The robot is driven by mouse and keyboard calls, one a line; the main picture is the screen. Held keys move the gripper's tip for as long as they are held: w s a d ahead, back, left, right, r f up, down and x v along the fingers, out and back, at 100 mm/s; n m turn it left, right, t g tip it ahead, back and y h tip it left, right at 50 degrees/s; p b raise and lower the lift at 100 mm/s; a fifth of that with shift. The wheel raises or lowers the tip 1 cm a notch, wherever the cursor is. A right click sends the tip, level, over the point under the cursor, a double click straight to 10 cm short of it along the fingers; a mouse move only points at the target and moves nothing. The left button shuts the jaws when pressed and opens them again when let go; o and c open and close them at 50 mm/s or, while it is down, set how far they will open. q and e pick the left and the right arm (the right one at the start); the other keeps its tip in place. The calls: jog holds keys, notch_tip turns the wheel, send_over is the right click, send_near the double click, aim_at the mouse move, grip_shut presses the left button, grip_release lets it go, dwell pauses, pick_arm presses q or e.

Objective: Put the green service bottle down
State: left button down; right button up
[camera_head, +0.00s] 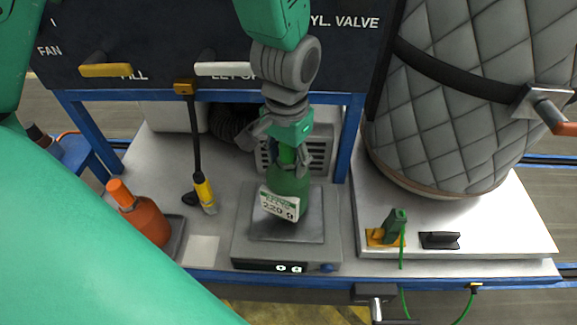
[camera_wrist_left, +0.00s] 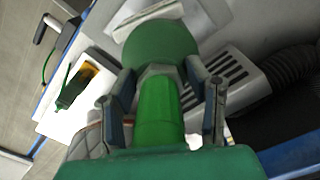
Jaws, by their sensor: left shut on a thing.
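The green service bottle (camera_head: 289,184) stands over the grey scale (camera_head: 285,243), with a white label on its front reading about 220 g. In the head view its base appears at the scale's plate; whether it touches cannot be told for sure. The scale's display shows a few lit characters that look like zeros. My left gripper (camera_head: 287,160) comes down from above and is shut on the bottle's neck. The bottle also shows in the left wrist view (camera_wrist_left: 160,45), with the fingers (camera_wrist_left: 160,100) on both sides of its neck. My right gripper is not in view.
An orange bottle (camera_head: 146,222) stands on a dark tray at the left. A vented grey box (camera_head: 318,150) is behind. A quilted grey cylinder (camera_head: 455,110) stands at the right, behind a green connector (camera_head: 396,224).

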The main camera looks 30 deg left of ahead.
pick_arm(q)
jog(key=shift+w+d+f, duration=0.1)
jog(key=shift+f, duration=1.05)
jog(key=c, duration=0.8)
grip_release()
jog(key=shift+f, duration=0.1)
jog(key=shift+c, duration=0.2)
notch_tip(320, 180, up, 12)
jog(key=shift+r, duration=0.15)
